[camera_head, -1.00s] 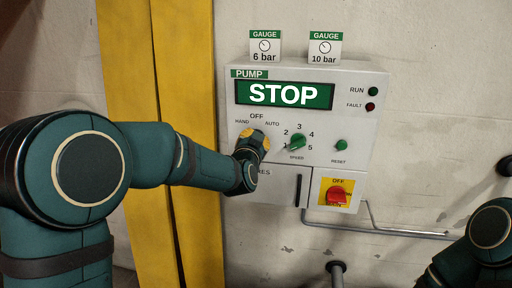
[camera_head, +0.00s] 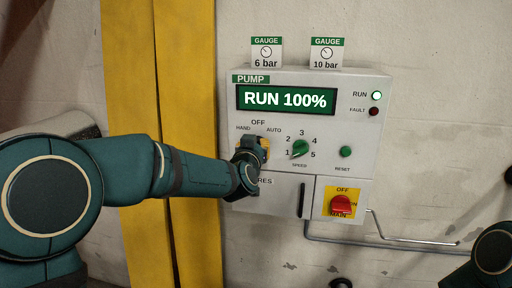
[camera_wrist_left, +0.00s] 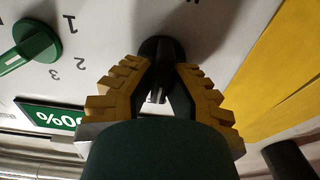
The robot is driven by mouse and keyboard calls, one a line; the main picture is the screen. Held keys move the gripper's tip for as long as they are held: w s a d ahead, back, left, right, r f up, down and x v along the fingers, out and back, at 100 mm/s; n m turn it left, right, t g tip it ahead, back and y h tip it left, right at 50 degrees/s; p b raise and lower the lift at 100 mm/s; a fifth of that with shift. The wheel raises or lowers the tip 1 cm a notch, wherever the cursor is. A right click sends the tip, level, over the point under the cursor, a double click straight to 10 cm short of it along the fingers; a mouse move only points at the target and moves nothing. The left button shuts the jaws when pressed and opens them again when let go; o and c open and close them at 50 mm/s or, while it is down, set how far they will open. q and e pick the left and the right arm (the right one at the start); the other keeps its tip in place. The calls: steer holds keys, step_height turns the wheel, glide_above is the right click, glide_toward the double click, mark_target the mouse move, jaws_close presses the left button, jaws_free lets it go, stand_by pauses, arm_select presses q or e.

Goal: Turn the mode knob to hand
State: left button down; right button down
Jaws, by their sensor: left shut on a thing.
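The mode knob (camera_wrist_left: 160,50) is black and sits on the pump panel (camera_head: 375,160), below the HAND, OFF and AUTO labels. In the head view my left gripper (camera_head: 262,146) covers it, so its pointer direction is hard to tell. In the left wrist view the yellow ribbed fingers of my left gripper (camera_wrist_left: 160,80) are closed on both sides of the knob. The pump display (camera_head: 286,100) reads RUN 100%, and the RUN lamp (camera_head: 376,95) is lit. My right gripper is not in view; only part of my right arm shows at the lower right.
The green speed knob (camera_head: 300,149) and green reset button (camera_head: 345,152) are to the right of my left gripper. A red main switch (camera_head: 341,205) on a yellow plate is below. Two gauge signs stand above the panel. A yellow column (camera_head: 190,240) stands left of the panel.

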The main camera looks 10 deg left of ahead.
arm_select(q)
steer(key=shift+r, duration=0.15)
steer(key=c, duration=1)
jaws_free()
steer(key=s, duration=1.2)
steer(key=s+d+f+g+h, duration=0.15)
steer(key=f+g, duration=0.25)
steer(key=f, duration=1.1)
steer(key=s+d+f+g+h, duration=0.15)
steer(key=f+g, duration=0.25)
steer(key=f, duration=1)
steer(key=s+d+f+n+g, duration=0.1)
steer(key=s+f+g, duration=0.7)
steer(key=s+f, duration=1.1)
steer(key=shift+s+d+f+h, duration=0.15)
steer(key=shift+s+f+h, duration=0.2)
steer(key=shift+f, duration=0.2)
